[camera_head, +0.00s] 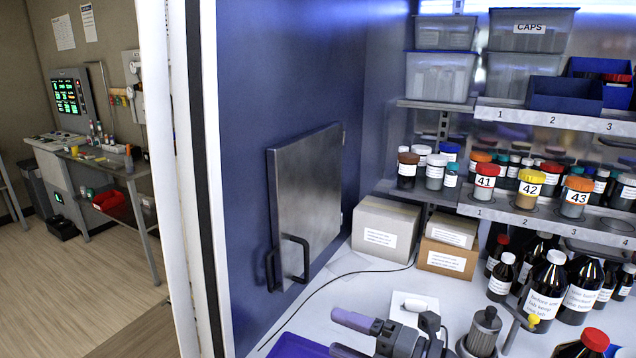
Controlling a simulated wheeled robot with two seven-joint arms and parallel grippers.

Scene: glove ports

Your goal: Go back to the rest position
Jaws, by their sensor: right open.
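My right gripper (338,334) is at the bottom centre of the head view, low over the white work surface (330,292). Its two purple-grey fingers point left and stand apart, with nothing visible between them. The lower finger is partly cut off by the picture's bottom edge. My left gripper is not in view.
A steel door with a black handle (290,262) is on the blue wall. A purple tray (290,347) lies left of the gripper. Cardboard boxes (385,229) stand behind. A grey metal cylinder (484,330) and dark bottles (543,290) stand right. Jars (484,181) fill the shelf.

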